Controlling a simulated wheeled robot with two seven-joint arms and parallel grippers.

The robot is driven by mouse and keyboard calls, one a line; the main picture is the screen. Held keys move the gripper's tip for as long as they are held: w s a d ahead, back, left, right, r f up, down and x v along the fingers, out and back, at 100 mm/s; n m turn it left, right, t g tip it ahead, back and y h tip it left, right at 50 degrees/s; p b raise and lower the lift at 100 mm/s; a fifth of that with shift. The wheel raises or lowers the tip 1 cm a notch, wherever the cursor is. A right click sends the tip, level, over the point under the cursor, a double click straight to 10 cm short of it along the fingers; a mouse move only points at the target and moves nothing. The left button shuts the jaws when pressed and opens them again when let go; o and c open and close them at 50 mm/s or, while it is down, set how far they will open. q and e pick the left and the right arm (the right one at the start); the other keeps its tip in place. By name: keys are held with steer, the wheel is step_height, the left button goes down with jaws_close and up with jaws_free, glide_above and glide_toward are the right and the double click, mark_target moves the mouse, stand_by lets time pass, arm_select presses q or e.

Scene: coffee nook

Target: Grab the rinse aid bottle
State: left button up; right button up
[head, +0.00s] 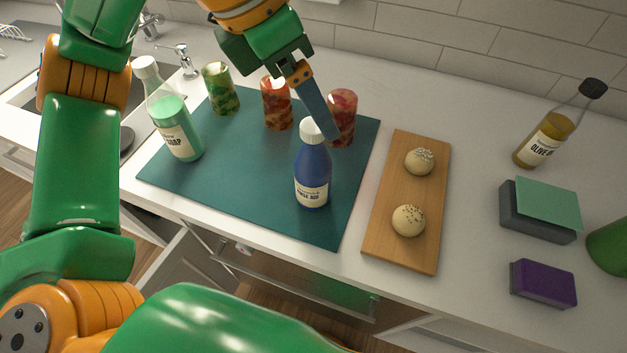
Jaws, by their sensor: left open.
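The rinse aid bottle (313,180) is dark blue with a white cap and a cream label. It stands upright near the front edge of the teal mat (240,190) in the head view. My left gripper (327,132) reaches down from the top, with a blue-grey finger beside and just behind the bottle's cap. The gripper is open and holds nothing. Its other finger is hard to make out, and I cannot tell whether the visible finger touches the cap. My right gripper is not in view.
A green soap bottle (172,118) stands at the mat's left. Patterned tumblers, one green (220,90) and two red (275,105), stand behind. A wooden board (390,190) with two buns lies right. An olive oil bottle (545,135) and sponges (542,283) are farther right.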

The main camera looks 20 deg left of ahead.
mark_target(321, 140)
arm_select(q)
steer(key=shift+w+f, duration=0.1)
steer(key=shift+f, duration=0.6)
steer(key=x, duration=0.2)
steer(key=p+x, duration=0.1)
steer(key=x, duration=0.1)
steer(key=a+x, duration=0.1)
steer(key=x, duration=0.1)
steer(key=shift+s+f, duration=0.2)
steer(key=shift+f, duration=0.1)
steer(key=shift+w+f, duration=0.15)
steer(key=shift+f, duration=0.05)
jaws_close()
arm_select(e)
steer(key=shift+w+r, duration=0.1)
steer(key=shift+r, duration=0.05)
